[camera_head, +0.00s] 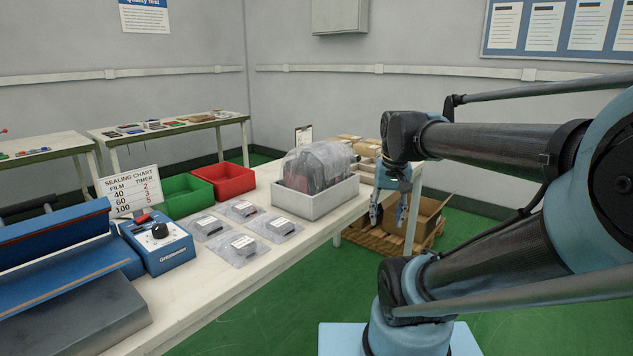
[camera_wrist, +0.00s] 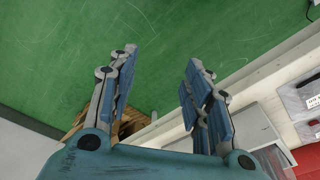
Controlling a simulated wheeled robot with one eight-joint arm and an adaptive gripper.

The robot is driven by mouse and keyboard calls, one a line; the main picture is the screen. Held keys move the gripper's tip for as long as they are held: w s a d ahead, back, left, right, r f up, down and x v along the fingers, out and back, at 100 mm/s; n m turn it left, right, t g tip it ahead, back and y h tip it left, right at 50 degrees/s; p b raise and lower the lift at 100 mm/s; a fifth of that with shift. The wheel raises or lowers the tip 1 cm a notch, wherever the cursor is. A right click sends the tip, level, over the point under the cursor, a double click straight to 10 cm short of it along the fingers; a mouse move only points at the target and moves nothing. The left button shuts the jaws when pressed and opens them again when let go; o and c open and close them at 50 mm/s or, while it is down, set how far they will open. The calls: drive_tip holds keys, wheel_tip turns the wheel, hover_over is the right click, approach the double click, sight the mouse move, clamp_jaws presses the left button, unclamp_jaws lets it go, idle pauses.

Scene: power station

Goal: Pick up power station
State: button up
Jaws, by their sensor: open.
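A dark and reddish bulky item (camera_head: 318,163), likely the power station, sits under clear crinkled plastic in a light grey open tray (camera_head: 322,204) on the white worktable. The plastic blurs its details. My gripper (camera_head: 387,212) hangs pointing down to the right of the tray, past the table's edge, apart from the item. In the wrist view its two fingers (camera_wrist: 160,62) are spread with nothing between them. The green floor lies beyond them. I cannot make out the item in the wrist view.
Several flat bagged packets (camera_head: 240,210) lie on the worktable (camera_head: 215,290), with a blue sealing machine (camera_head: 158,243) to their left. Green (camera_head: 183,196) and red (camera_head: 228,180) bins stand behind. A cardboard box (camera_head: 425,213) on a pallet sits on the floor near my gripper. Open green floor lies in front.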

drive_tip(key=w+a+r+m, duration=0.2)
drive_tip(key=w+a+r, duration=0.2)
drive_tip(key=w+r, duration=0.4)
drive_tip(key=w+a+r+m, duration=0.1)
drive_tip(key=w+a+r, duration=0.4)
drive_tip(key=r, duration=0.4)
wheel_tip(320, 180, up, 10)
drive_tip(key=m+g, duration=0.2)
drive_tip(key=m, duration=0.1)
hover_over(317, 146)
wheel_tip(317, 146, down, 11)
drive_tip(key=shift+d+r, duration=0.1)
drive_tip(key=shift+d, duration=0.05)
drive_tip(key=shift+a+f, duration=0.2)
drive_tip(key=shift+f, duration=2.55)
drive_tip(key=shift+c, duration=0.2)
clamp_jaws()
